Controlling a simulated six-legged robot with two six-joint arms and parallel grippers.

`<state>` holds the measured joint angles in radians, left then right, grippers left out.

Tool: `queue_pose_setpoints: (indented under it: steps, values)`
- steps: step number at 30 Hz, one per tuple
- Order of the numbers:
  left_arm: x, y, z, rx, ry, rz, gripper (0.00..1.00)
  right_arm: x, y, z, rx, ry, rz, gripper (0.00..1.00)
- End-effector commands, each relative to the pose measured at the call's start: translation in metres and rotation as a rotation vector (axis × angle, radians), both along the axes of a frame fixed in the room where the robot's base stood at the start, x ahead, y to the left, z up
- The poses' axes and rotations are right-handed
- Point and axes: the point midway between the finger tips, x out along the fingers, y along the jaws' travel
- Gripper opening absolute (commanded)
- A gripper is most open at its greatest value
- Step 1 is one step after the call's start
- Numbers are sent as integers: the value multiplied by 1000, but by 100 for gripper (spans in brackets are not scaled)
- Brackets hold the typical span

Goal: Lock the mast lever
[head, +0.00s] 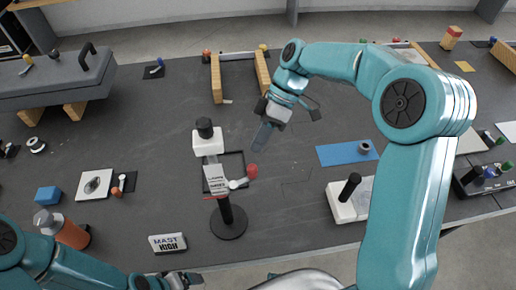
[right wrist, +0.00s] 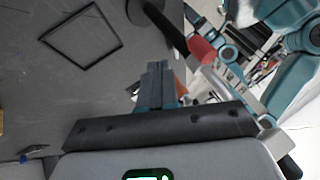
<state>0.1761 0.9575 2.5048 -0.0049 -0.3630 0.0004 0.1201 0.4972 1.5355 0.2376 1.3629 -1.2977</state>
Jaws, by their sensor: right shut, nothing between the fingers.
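The mast (head: 226,209) stands upright on a round black base in the middle of the table. A white carriage with a labelled face (head: 216,180) sits on it, below a white block with a black knob (head: 204,128). The lever (head: 238,183) sticks out to the right and ends in a red knob (head: 251,171). My right gripper (head: 262,136) is shut and empty, above and slightly right of the red knob, apart from it. In the right wrist view, the shut fingers (right wrist: 158,84) are left of the red knob (right wrist: 201,50). My left gripper (head: 186,280) is at the bottom edge; its jaw state is unclear.
A white block with a black handle (head: 346,201) and a blue mat (head: 346,153) lie to the right. Wooden rails (head: 216,80) stand behind. Bare table lies just right of the lever.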

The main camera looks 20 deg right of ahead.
Motion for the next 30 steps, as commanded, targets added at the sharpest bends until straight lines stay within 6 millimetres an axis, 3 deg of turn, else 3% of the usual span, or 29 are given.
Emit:
queue_pose_setpoints:
  steps: [3,9,30]
  values:
    - [0,0,6,0,0,0,89,-16,8,6,-1,-3,1,0]
    - [0,0,9,0,0,0,89,-29,16,4,-1,-3,0,0]
    - [0,0,0,0,0,0,89,-31,17,3,-1,-5,-54,0]
